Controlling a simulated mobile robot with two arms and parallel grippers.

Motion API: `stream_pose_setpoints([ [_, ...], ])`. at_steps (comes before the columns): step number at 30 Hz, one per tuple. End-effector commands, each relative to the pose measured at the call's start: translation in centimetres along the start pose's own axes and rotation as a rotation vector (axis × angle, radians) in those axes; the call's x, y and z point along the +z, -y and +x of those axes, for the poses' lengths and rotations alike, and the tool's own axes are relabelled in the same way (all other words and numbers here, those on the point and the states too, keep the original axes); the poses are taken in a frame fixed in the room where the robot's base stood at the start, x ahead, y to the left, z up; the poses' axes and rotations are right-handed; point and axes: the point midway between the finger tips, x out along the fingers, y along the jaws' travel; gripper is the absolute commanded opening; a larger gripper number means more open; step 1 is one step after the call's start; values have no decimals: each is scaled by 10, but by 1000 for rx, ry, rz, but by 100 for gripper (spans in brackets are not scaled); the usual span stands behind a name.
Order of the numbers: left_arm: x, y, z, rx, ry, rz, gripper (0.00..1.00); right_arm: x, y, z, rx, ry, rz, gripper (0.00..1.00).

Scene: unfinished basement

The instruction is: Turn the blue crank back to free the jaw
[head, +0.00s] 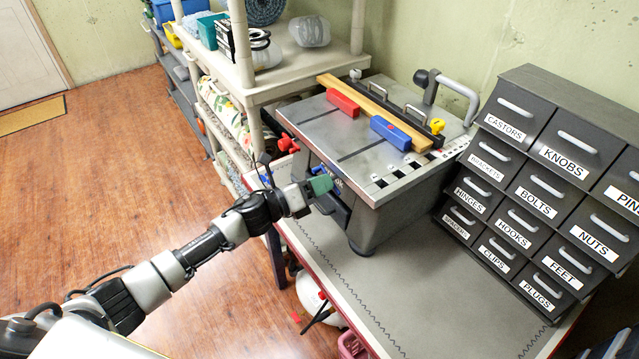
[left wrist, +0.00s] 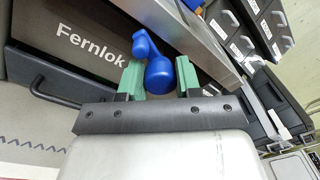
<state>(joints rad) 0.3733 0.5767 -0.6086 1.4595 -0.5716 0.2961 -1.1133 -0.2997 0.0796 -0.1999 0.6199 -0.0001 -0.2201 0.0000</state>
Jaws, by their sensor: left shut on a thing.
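The blue crank (left wrist: 159,72) has a round knob and shows in the left wrist view, in front of a dark panel marked "Fernlok". My left gripper (left wrist: 159,80) has green fingers and is shut on the knob, one finger on each side. In the head view the left gripper (head: 320,185) is at the front of the grey bench machine (head: 320,130), and the crank is mostly hidden there. On the machine's top a wooden strip (head: 372,105) lies beside a red block (head: 342,103) and a blue block (head: 390,133). I cannot tell which part is the jaw. My right gripper is not in view.
A red handle (head: 287,144) sticks out at the machine's left side. A labelled drawer cabinet (head: 540,180) stands to the right on the workbench (head: 400,285). A loaded beige shelf (head: 270,90) stands behind on the left. The bench front is clear.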

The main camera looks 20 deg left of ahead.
Motion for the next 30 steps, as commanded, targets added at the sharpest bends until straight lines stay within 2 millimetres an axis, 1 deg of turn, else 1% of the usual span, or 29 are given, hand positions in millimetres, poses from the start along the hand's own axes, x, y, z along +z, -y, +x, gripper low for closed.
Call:
stream_pose_setpoints([
  [30, 2, 0, 0, -6, 19, -315, 10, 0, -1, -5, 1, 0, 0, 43],
])
